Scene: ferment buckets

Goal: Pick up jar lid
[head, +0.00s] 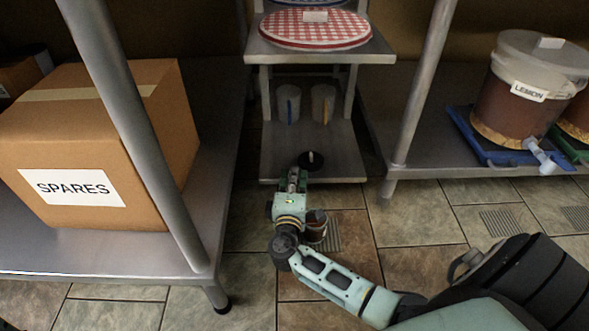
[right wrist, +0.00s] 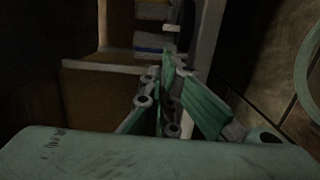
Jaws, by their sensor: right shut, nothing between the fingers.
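A dark round lid (head: 311,161) with a small pale knob is at the front of the low shelf in the head view; I take it to be the jar lid. My right gripper (head: 295,175) is shut and empty, its tips just left of and in front of the lid. I cannot tell whether they touch. In the right wrist view the shut green fingers (right wrist: 172,82) point towards the shelf, and that picture is too dark to make out the lid surely. My left gripper is not in view.
Two cups (head: 288,103) stand farther back on the low shelf (head: 315,160). Red-checked discs (head: 315,28) lie on the shelf above. A SPARES box (head: 100,150) is left, a LEMON bucket (head: 522,85) right. Metal posts flank the arm.

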